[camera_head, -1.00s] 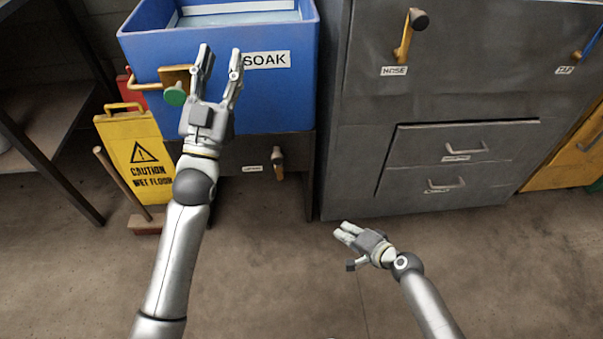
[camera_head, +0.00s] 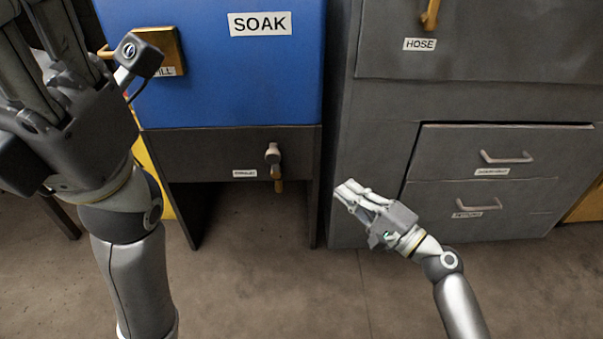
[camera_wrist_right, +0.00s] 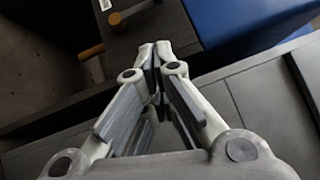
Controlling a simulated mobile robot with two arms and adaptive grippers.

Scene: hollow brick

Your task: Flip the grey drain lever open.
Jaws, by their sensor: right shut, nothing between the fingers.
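A small grey lever (camera_head: 272,155) with a pale knob and a tan part (camera_head: 278,183) below sits on the dark panel under the blue tub (camera_head: 225,85). A small label beside it is too blurred to read. In the right wrist view, wooden-looking pieces (camera_wrist_right: 116,18) on the dark panel are at the upper left. My right gripper (camera_head: 344,191) is shut and empty, to the right of and lower than the lever in the picture, apart from it. My left gripper (camera_head: 40,45) is large at the upper left; its fingertips are out of frame.
A grey cabinet (camera_head: 385,150) with HOSE label and drawers stands on the right, close to my right gripper. The space under the tub is open and the floor in front is clear.

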